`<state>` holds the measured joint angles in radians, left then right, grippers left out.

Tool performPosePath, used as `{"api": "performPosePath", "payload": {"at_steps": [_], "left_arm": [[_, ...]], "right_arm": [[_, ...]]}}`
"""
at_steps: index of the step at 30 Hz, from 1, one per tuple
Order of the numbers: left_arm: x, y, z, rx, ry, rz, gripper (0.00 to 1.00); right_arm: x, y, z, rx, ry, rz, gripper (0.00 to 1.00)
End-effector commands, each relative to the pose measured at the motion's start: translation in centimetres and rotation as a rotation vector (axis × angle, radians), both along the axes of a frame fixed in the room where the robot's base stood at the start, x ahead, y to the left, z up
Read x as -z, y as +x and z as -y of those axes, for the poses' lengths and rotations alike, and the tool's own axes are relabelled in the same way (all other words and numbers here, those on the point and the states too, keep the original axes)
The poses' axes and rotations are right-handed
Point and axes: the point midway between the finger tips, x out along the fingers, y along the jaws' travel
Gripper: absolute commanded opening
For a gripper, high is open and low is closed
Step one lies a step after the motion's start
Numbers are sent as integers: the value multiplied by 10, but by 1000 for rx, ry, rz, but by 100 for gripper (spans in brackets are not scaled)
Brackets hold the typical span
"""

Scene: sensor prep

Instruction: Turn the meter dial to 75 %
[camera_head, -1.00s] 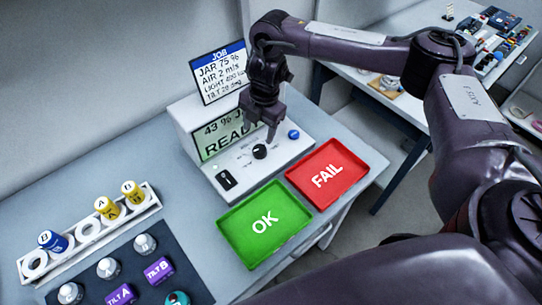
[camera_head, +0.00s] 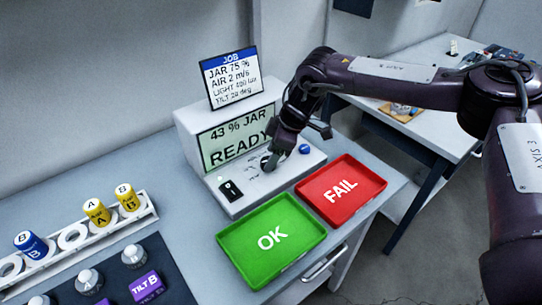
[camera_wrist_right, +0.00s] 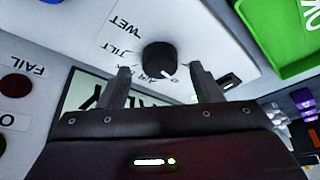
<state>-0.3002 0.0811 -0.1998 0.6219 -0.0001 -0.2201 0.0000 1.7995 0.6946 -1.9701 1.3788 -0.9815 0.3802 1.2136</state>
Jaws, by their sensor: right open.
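The meter (camera_head: 184,130) is a white box with a sloped front panel, and its screen (camera_head: 236,136) reads "43 % JAR READY". Its black dial (camera_head: 266,163) sits on the front panel, partly hidden by my right gripper (camera_head: 272,160) in the head view. In the right wrist view the dial (camera_wrist_right: 160,58) is a round black knob with a white mark at its lower right. My right gripper (camera_wrist_right: 162,84) is open, its two fingers on either side of the dial's near side, and I cannot tell whether they touch it. My left gripper is not in view.
A job card (camera_head: 232,78) on top reads "JAR 75 %". A black switch (camera_head: 230,190) and a blue button (camera_head: 304,149) flank the dial. A green OK tray (camera_head: 246,263) and red FAIL tray (camera_head: 366,199) lie in front. A white rack (camera_head: 108,227) holds jars at left.

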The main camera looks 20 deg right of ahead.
Motion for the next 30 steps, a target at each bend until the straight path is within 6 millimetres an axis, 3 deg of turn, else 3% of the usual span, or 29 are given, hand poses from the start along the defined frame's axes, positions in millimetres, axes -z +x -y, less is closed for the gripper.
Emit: {"api": "performPosePath", "payload": {"at_steps": [5, 13, 23, 30], "left_arm": [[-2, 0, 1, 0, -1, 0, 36], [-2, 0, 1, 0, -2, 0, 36], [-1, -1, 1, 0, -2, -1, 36], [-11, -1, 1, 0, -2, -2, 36]], "right_arm": [[13, 2, -5, 0, -1, 0, 59], [14, 2, -5, 0, 0, 1, 59], [14, 2, -5, 0, 0, 1, 15], [11, 3, -5, -71, 0, -1, 14]]}}
